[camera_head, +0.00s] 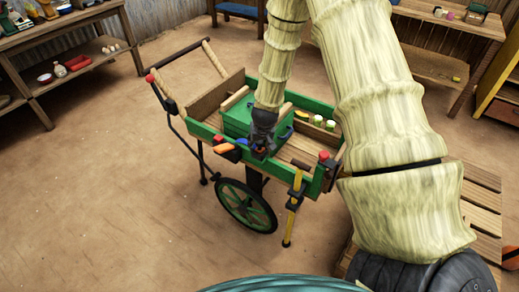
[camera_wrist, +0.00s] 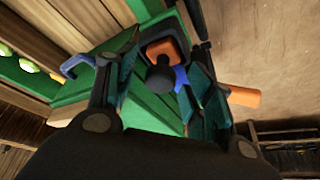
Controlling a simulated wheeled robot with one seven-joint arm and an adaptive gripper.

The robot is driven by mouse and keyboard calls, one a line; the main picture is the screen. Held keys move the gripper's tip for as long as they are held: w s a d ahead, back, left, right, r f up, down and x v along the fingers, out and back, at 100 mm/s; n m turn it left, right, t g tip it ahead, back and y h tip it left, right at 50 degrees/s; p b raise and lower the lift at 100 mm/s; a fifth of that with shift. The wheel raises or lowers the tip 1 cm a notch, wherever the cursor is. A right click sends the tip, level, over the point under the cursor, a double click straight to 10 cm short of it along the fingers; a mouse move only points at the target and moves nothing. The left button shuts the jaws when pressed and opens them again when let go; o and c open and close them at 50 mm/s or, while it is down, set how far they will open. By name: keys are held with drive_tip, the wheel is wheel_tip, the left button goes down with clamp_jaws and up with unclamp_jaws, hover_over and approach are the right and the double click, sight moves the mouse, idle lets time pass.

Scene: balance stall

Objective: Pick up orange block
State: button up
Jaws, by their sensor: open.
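The orange block (camera_wrist: 168,48) shows in the wrist view near the far ends of my fingers, partly behind a dark rounded part. Dark edges surround it. My gripper (camera_wrist: 165,40) is open, with one finger on each side of the block; I cannot tell whether either touches it. In the head view my gripper (camera_head: 262,146) points down at the front side of the green cart (camera_head: 313,187). The block is mostly hidden there by the gripper.
An orange handle-like piece (camera_wrist: 243,97) sticks out right of the fingers; it also shows in the head view (camera_head: 223,148). A blue piece (camera_wrist: 76,64) lies left. White-green jars (camera_head: 318,120) stand on the cart.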

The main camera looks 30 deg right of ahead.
drive_tip(key=shift+w+f, duration=0.2)
drive_tip(key=shift+f, duration=0.3)
drive_tip(key=shift+d, duration=0.1)
drive_tip(key=shift+s, duration=0.1)
clamp_jaws()
drive_tip(key=shift+r, duration=0.1)
